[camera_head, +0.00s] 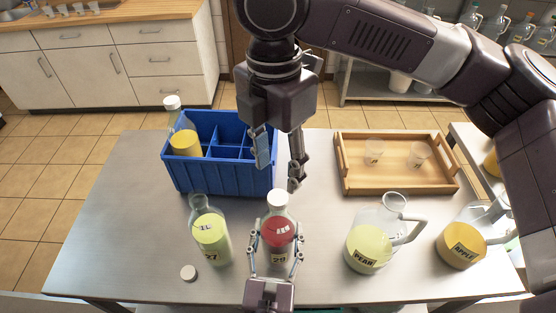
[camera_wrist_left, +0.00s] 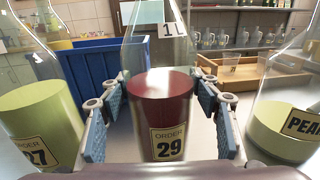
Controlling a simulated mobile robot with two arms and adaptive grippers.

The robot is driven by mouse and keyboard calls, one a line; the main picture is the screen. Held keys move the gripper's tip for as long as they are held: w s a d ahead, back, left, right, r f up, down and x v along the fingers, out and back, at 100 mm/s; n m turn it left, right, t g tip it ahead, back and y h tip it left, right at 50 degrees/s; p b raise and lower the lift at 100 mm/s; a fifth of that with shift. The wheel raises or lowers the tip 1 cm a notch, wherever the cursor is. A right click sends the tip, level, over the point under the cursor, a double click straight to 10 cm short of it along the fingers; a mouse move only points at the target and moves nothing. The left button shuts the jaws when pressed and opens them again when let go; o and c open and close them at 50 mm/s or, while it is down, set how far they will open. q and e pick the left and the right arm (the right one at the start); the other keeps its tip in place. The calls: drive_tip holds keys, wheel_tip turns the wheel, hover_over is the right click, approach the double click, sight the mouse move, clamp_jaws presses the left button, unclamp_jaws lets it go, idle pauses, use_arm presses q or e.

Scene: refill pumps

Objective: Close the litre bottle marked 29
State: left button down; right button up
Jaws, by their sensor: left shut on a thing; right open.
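The litre bottle marked 29 (camera_head: 279,232) stands upright on the steel table, part filled with red liquid. Its order label and red contents also show in the left wrist view (camera_wrist_left: 163,105). A white cap (camera_head: 278,197) sits on top of its neck; I cannot tell whether it is screwed tight. My left gripper (camera_head: 277,250) is shut around the bottle's body, with its blue pads (camera_wrist_left: 160,112) on both sides. My right gripper (camera_head: 278,176) is open and empty, pointing down just above and behind the cap, apart from it. The bottle's top is outside the left wrist view.
Bottle 27 (camera_head: 211,235) stands uncapped at left, with a loose white cap (camera_head: 189,272) before it. Pear (camera_head: 368,247) and apple (camera_head: 462,245) jugs stand right. Behind are a blue crate (camera_head: 222,178) holding a capped yellow bottle (camera_head: 184,141) and a wooden tray (camera_head: 395,184) with two cups.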

sight(278, 197)
drive_tip(key=n, duration=0.5)
drive_tip(key=shift+r, duration=0.2)
drive_tip(key=n, duration=0.3)
drive_tip(key=shift+r+n, duration=0.1)
drive_tip(key=shift+n, duration=0.3)
drive_tip(key=shift+f, duration=4.05)
drive_tip(key=shift+c, duration=0.4)
